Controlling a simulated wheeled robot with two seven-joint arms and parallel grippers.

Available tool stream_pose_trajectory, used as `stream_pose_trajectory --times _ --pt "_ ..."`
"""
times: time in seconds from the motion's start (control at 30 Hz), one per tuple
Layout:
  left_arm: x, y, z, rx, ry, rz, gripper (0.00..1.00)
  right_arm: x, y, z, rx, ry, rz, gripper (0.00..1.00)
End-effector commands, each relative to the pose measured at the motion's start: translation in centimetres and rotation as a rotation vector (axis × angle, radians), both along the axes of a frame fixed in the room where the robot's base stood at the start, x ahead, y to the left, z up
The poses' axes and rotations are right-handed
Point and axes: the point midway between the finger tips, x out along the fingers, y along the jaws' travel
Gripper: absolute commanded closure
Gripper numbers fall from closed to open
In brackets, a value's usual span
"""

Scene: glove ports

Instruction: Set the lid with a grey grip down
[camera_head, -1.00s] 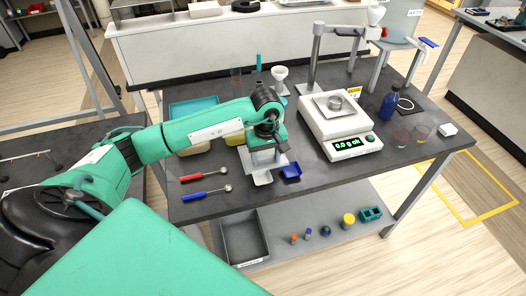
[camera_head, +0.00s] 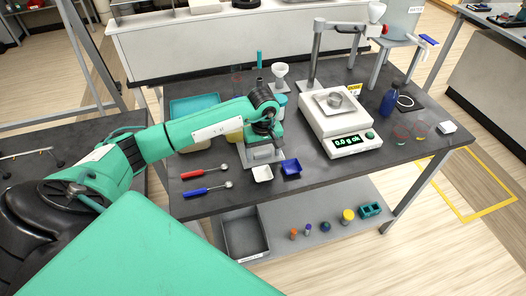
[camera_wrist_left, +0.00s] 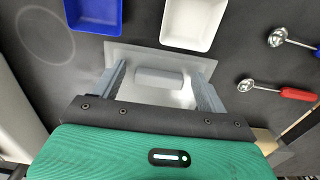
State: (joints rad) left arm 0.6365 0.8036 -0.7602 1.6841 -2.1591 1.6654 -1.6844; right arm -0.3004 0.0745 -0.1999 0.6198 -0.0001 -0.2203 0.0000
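The lid is a thin translucent plate with a grey grip (camera_wrist_left: 160,77) in the left wrist view. It lies flat at the tabletop, behind a white dish. My left gripper (camera_wrist_left: 159,72) points down over it, one finger on each side of the grip, with a small gap showing at each side. The gripper looks open. In the head view my left gripper (camera_head: 264,153) is low over the table, and the lid is mostly hidden by it. My right gripper is not in view.
A white dish (camera_head: 262,174) and a blue dish (camera_head: 291,168) stand close in front of the lid. Red-handled (camera_head: 205,171) and blue-handled (camera_head: 207,190) spoons lie to the left. A balance (camera_head: 347,143) stands to the right, a teal tray (camera_head: 195,106) behind.

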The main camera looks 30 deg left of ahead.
Motion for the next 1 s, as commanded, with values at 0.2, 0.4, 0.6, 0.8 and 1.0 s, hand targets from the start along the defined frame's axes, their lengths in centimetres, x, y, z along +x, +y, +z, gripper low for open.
stream_pose_trajectory --times 0.2,0.4,0.6,0.8,1.0 --pt "0.0 0.0 0.2 0.000 0.000 0.000 0.25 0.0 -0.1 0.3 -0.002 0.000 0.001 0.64" --pt "0.1 0.1 2.3 0.002 -0.006 -0.001 0.25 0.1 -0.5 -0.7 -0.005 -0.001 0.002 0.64" --pt "0.1 0.1 6.5 0.002 -0.006 0.000 0.25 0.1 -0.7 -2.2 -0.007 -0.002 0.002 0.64" --pt "0.1 0.0 9.9 0.001 -0.003 0.000 0.25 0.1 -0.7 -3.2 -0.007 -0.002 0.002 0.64" --pt "0.0 0.0 11.9 0.000 -0.001 0.000 0.25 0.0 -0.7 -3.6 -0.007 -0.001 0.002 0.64"
